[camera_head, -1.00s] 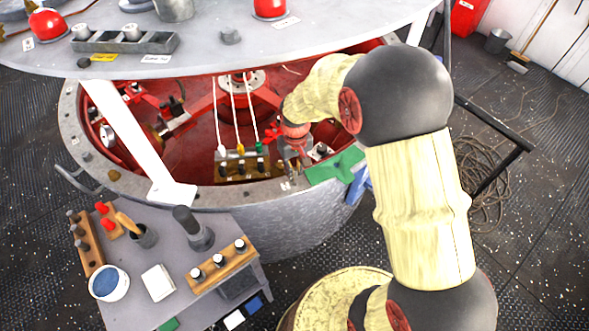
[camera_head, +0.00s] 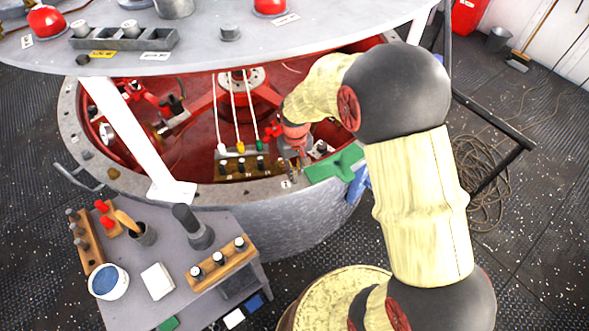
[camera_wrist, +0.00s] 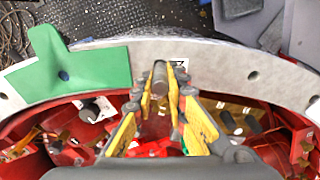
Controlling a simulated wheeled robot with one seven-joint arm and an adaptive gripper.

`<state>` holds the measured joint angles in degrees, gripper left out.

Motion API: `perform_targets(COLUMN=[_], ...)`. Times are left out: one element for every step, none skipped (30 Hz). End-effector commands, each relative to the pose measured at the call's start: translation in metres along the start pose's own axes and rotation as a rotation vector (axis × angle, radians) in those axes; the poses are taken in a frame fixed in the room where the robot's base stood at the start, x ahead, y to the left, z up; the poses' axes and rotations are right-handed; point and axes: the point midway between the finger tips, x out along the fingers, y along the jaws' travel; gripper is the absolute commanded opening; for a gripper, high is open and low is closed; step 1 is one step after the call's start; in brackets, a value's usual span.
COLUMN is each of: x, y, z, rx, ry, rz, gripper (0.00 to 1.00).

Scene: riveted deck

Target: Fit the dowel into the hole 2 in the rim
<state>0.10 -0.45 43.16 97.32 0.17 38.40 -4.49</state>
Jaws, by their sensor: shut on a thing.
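My gripper (camera_wrist: 160,88) is shut on the dowel (camera_wrist: 160,74), a short grey cylinder between the yellow fingertips in the wrist view. The dowel is over the inner part of the grey rim (camera_wrist: 215,58), beside a small white label (camera_wrist: 181,62) whose mark I cannot read surely. The hole by that label is hidden, and I cannot tell whether the dowel touches the rim. In the head view, my gripper (camera_head: 291,165) points down at the near edge of the rim (camera_head: 130,182), and the dowel is too small to make out.
Another rim hole (camera_wrist: 312,103) is open at the right. A white strut (camera_head: 135,135) and upper plate (camera_head: 330,40) are close by; a tool table (camera_head: 215,225) stands in front.

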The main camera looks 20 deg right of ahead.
Motion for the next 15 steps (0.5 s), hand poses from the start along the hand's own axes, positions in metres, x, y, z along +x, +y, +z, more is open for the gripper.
perform_targets(x=[0.0013,0.0018,0.0025,0.0031,0.0036,0.0043,0.0049,0.0054,0.0061,0.0067,0.0072,0.0079,0.0084,0.009,0.0097], y=[0.0,0.0,0.0,0.0,0.0,0.0,0.0,0.0,0.0,0.0,0.0,0.0,0.0,0.0,0.0], z=[-0.0001,-0.0001,-0.0001,0.0,0.0,-0.0001,0.0,0.0,0.0,-0.0001,0.0,0.0,0.0,0.0,0.0], rx=[0.0,0.0,0.0,0.0,0.0,0.0,0.0,0.0,0.0,0.0,0.0,0.0,0.0,0.0,0.0], ry=[0.0,0.0,0.0,0.0,0.0,0.0,0.0,0.0,0.001,0.001,0.001,0.001,0.001,0.001,0.001], rz=[0.0,0.0,0.0,0.0,0.0,0.0,0.0,0.0,0.0,0.0,0.0,0.0,0.0,0.0,0.0], gripper=[0.0,0.0,0.0,0.0,0.0,0.0,0.0,0.0,0.0,0.0,0.0,0.0,0.0,0.0,0.0])
